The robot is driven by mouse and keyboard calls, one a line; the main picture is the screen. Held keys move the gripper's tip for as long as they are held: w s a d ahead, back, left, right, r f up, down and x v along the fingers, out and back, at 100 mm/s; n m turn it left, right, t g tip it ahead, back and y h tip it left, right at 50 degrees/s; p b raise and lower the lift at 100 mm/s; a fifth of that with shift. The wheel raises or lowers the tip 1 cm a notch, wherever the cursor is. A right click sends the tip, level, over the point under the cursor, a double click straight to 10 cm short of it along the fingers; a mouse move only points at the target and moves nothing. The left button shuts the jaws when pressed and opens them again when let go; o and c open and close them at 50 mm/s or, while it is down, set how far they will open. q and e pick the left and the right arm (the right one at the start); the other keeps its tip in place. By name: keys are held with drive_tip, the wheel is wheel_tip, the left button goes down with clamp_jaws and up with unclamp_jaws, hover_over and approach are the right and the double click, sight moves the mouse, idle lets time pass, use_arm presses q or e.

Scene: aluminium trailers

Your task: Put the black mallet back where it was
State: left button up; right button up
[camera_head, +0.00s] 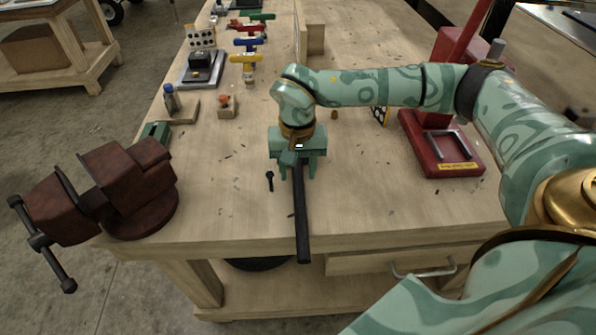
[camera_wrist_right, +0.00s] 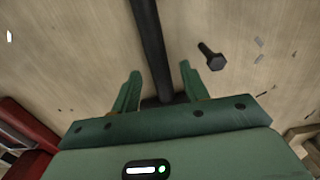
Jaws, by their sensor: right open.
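The black mallet (camera_head: 301,218) lies near the front edge of the workbench. Its long dark handle points toward me, and its near end reaches past the bench edge. Its far end is hidden under my right gripper (camera_head: 297,175), so I cannot make out the head. In the right wrist view the dark handle (camera_wrist_right: 150,40) passes between the two green fingers of the right gripper (camera_wrist_right: 160,72). The fingers are apart, with a gap on each side of the handle. My left gripper is out of view.
A small black bolt (camera_head: 269,181) lies left of the handle. A dark red vise (camera_head: 130,190) stands at the front left corner. A red press-like tool (camera_head: 440,150) stands at the right. The bench's front right is clear.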

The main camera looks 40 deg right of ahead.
wheel_tip(320, 180, up, 11)
drive_tip(key=p, duration=0.2)
drive_tip(key=shift+f+p, duration=0.15)
drive_tip(key=shift+p, duration=0.2)
